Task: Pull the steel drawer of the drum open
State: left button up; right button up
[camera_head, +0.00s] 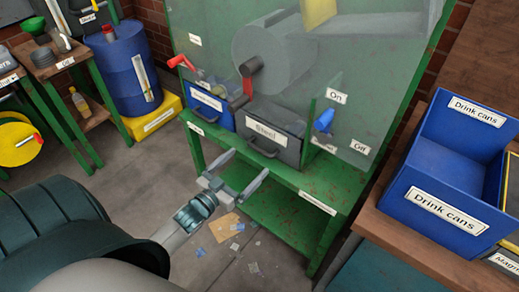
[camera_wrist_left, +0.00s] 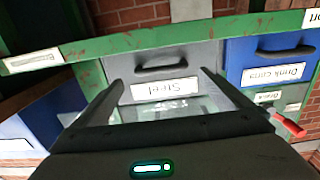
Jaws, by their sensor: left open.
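The steel drawer (camera_head: 290,146) is a grey box front with a white label and a dark handle (camera_head: 262,151), in the green stand under the grey drum (camera_head: 275,57). Its front looks closed in the stand. My left gripper (camera_head: 249,163) is open and empty, its two fingers pointing at the drawer from the front. In the left wrist view, which is upside down, the drawer front (camera_wrist_left: 198,57) and its handle (camera_wrist_left: 170,70) lie ahead between the open fingers (camera_wrist_left: 162,79). I see no contact with the handle. My right gripper is not in view.
A blue drink cans drawer (camera_head: 208,118) sits left of the steel one. A blue switch (camera_head: 324,121) is mounted between On and Off labels. Scraps lie on the floor before the stand.

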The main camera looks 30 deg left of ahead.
aim_at(259, 150)
pick_arm(q)
jog(key=w, duration=0.8)
jog(key=shift+d+p, duration=0.3)
jog(key=shift+p, duration=0.05)
jog(key=c, duration=1.2)
jog(key=shift+s, duration=0.15)
